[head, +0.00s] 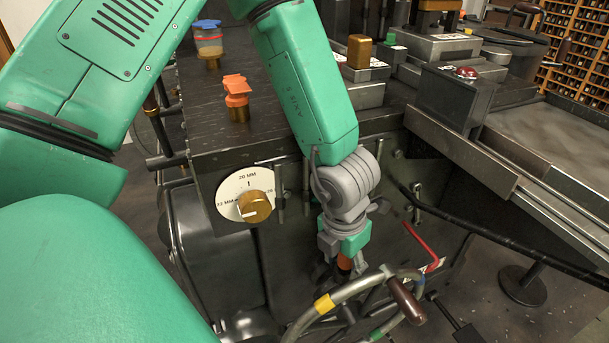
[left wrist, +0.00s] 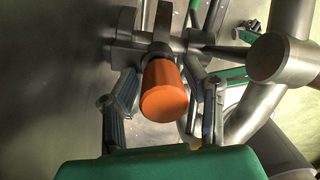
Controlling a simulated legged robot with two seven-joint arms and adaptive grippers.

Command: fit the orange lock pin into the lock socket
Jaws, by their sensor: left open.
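My left gripper (head: 344,264) is low at the front of the dark machine, pointing down. In the left wrist view its two fingers (left wrist: 163,84) stand open, one on each side of an orange cylindrical grip, which I take to be the lock pin (left wrist: 164,92). Gaps show between the fingers and the grip. The grip's far end meets a grey metal fitting (left wrist: 155,50), perhaps the lock socket; how deep the pin sits there is hidden. In the head view only a little of the orange pin (head: 344,262) shows below the wrist. My right gripper is not in view.
A curved metal handle (head: 335,298) with a yellow band and a red lever (head: 424,246) lie close to the gripper. A dial (head: 247,196) with a brass knob is to the left. An orange knob (head: 237,88) and a blue-lidded jar (head: 208,38) stand on the machine top.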

